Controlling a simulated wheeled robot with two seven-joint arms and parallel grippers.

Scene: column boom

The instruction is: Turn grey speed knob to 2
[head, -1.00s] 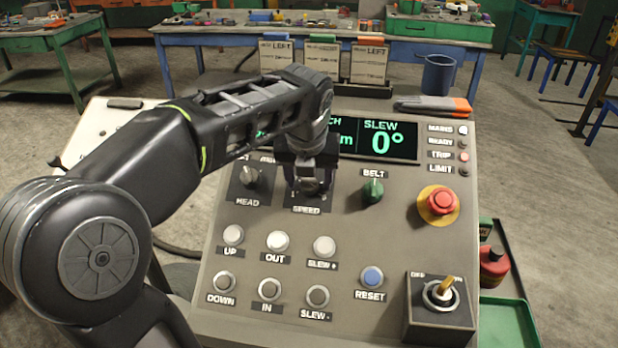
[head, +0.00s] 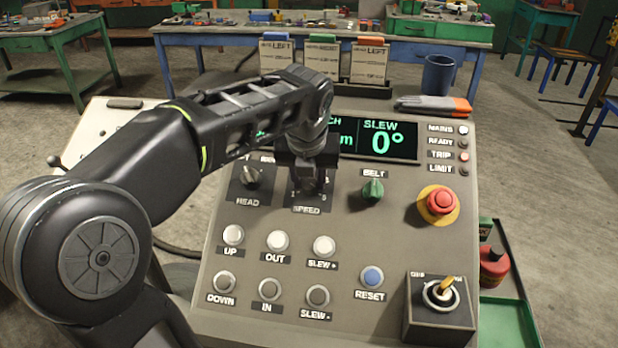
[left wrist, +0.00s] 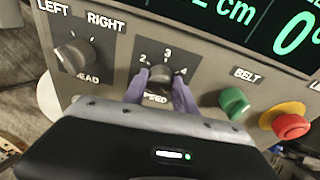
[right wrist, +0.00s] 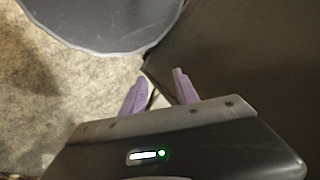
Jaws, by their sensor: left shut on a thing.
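The grey speed knob (left wrist: 162,74) sits on the panel's dark SPEED plate (left wrist: 144,55), where the marks 2, 3 and 4 show in the left wrist view. My left gripper (left wrist: 160,92) is shut on it, one purple finger on each side. I cannot read exactly which mark the knob points to. In the head view my left gripper (head: 313,182) covers most of the knob, above the SPEED label (head: 306,210). My right gripper (right wrist: 157,86) is empty, its fingers apart, away from the panel.
The HEAD knob (head: 251,178) is left of the speed knob and the green BELT knob (head: 372,190) is right of it. A red stop button (head: 440,201) stands further right. Several push buttons sit below, including UP (head: 233,234). The display (head: 380,140) reads SLEW 0°.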

